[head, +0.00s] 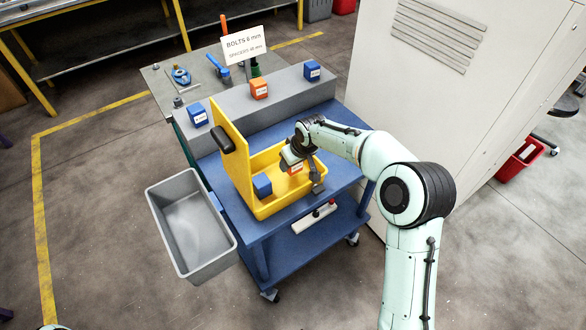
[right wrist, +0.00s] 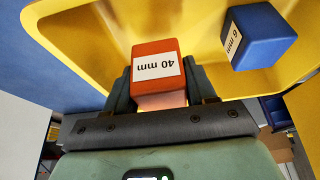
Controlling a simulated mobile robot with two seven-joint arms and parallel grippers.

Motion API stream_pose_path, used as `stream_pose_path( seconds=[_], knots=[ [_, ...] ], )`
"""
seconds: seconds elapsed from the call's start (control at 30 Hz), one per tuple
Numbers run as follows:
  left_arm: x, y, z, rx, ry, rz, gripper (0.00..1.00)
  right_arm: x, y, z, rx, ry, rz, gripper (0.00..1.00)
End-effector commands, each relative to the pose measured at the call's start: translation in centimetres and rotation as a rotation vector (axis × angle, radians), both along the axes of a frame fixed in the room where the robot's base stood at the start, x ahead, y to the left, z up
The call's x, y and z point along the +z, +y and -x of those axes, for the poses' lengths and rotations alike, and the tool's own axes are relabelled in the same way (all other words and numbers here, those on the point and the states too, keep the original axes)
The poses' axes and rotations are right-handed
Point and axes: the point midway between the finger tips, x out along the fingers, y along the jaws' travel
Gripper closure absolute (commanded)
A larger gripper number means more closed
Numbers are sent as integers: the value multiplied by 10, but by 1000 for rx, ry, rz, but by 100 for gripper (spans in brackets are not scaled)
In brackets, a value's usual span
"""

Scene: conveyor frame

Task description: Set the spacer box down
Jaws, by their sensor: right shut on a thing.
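The spacer box is an orange-red box labelled "40 mm" (right wrist: 156,62). It also shows in the head view (head: 295,168), partly hidden by my right gripper. My right gripper (right wrist: 161,88) is shut on this box, with one finger on each side. The box is over or inside the yellow tote (head: 262,211); I cannot tell whether it touches the tote's floor. A blue box labelled "6 mm" (head: 262,185) sits in the tote, apart from the held box; it also shows in the right wrist view (right wrist: 258,36). My left gripper is not in view.
The tote stands on a blue cart (head: 330,183). A grey ledge (head: 284,95) behind carries two blue boxes and an orange box. A sign (head: 244,44) reads "BOLTS 6 mm, SPACERS 40 mm". A grey empty bin (head: 190,225) is at left. A white cabinet (head: 440,120) stands at right.

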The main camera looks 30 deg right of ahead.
Motion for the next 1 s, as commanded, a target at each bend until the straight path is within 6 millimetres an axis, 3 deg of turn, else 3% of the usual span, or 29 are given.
stream_pose_path(
  seconds=[0.03, 0.2, 0.63, 0.67, 0.7, 1.0],
  knots=[
    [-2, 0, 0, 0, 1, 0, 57, -12, 0, 1, -1, 4, -1, 80],
    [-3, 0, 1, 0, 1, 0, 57, -32, 0, 0, 0, 2, 0, 80],
    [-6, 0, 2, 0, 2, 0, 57, -38, 0, 0, 0, 0, 0, 80],
    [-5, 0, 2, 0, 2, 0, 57, -37, 0, 0, 0, 1, 0, 35],
    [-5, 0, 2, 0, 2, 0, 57, -37, 0, 0, 0, 1, 0, 22],
    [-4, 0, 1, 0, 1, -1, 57, -36, 0, 0, 0, 1, 0, 19]
  ],
)
